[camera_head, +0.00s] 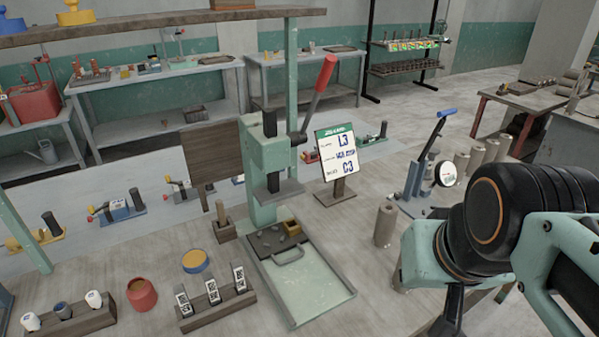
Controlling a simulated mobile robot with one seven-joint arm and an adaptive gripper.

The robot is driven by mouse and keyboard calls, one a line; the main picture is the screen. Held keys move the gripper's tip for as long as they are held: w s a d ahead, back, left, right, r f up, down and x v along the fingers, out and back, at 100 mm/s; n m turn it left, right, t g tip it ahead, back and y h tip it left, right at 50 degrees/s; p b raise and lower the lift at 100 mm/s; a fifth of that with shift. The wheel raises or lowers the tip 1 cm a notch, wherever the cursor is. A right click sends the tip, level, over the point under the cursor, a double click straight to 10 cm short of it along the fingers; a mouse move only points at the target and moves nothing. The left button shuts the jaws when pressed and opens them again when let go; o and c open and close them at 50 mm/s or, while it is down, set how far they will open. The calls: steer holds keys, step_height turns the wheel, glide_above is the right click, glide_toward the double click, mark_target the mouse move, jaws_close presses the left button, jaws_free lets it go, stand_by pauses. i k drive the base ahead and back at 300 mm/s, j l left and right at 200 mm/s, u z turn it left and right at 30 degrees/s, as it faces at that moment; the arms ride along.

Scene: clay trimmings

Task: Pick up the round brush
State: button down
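A short upright piece with a pale wooden handle (221,211) stands in a small dark wooden block (224,231), left of the green press. It may be the round brush, but its bristles are hidden and I cannot be sure. My arm fills the lower right. A dark part below its teal link, seemingly my gripper (447,318), is cut off by the bottom edge. Its fingertips are not clear, so I cannot tell open from shut. It is well to the right of the handled piece, with the press tray between.
The green press (266,160) with a red lever and its pale tray (312,291) fill the middle. A sign (338,156) stands behind. A red pot (142,295), yellow-topped jar (195,261) and slotted wooden rack (216,311) are front left. A clay cylinder (384,224) stands near my arm.

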mark_target(219, 204)
steer(key=i+u, duration=0.1)
steer(key=u, duration=0.9)
steer(key=k+j+u, duration=0.2)
steer(key=u, duration=0.15)
steer(key=i+l+z, duration=0.2)
